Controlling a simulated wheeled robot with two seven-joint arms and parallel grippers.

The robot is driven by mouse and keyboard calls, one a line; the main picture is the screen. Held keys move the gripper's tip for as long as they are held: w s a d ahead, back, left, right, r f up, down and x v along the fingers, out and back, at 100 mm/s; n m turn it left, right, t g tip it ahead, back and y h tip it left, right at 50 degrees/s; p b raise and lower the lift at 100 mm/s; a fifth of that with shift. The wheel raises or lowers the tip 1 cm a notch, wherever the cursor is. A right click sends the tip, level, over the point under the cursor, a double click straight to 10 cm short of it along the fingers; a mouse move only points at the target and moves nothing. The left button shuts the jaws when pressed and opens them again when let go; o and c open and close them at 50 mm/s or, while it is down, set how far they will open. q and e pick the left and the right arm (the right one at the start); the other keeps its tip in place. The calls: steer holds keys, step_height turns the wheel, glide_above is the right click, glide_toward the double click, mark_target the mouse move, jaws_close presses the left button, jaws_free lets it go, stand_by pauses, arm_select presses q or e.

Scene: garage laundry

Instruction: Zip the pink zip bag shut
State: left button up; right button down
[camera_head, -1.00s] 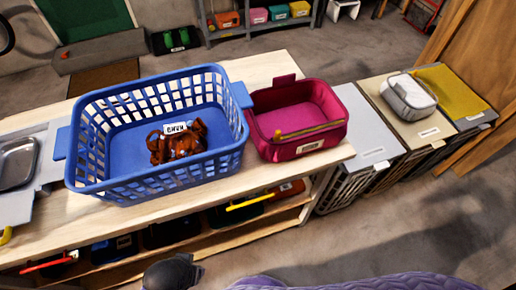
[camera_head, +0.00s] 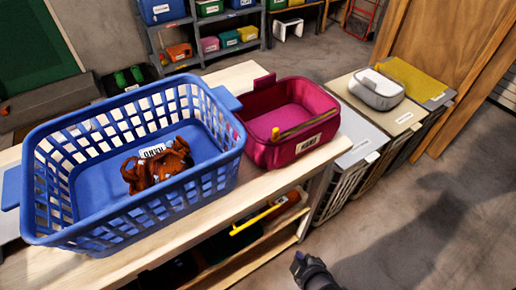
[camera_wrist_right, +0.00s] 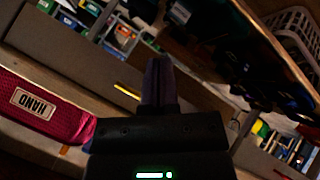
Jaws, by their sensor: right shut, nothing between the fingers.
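The pink zip bag (camera_head: 266,154) stands on the wooden table, right of the blue basket. Its top is open and its pink inside shows. A yellow zip strip (camera_head: 306,128) runs along its near rim, with a small pull at the strip's left end. In the right wrist view, part of the pink bag (camera_wrist_right: 75,118) with a HAND label shows at the left. My right gripper (camera_head: 299,260) is shut and empty, in front of the table and below the bag, apart from it. Its closed fingers also show in the right wrist view (camera_wrist_right: 159,68). My left gripper is out of view.
The blue basket (camera_head: 62,247) holds a brown item with a white tag, close beside the bag. Hampers (camera_head: 352,150) stand to the right, one bearing a grey pouch (camera_head: 377,92). Shelves under the table (camera_head: 262,252) hold bins. The floor at the right is clear.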

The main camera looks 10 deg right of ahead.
mark_target(334, 118)
steer(key=w+a+r+n+t, duration=0.1)
steer(key=w+r+n+t, duration=0.2)
steer(key=r, duration=0.5)
steer(key=w+a+r+n+t+y+b, duration=0.1)
steer(key=w+r+n+t, duration=0.15)
steer(key=r, duration=0.55)
steer(key=w+a+r+n+t, duration=0.1)
steer(key=w+r+n+t, duration=0.25)
steer(key=r, duration=0.45)
steer(key=shift+m, duration=0.5)
steer(key=w, duration=1)
steer(key=shift+a, duration=0.3)
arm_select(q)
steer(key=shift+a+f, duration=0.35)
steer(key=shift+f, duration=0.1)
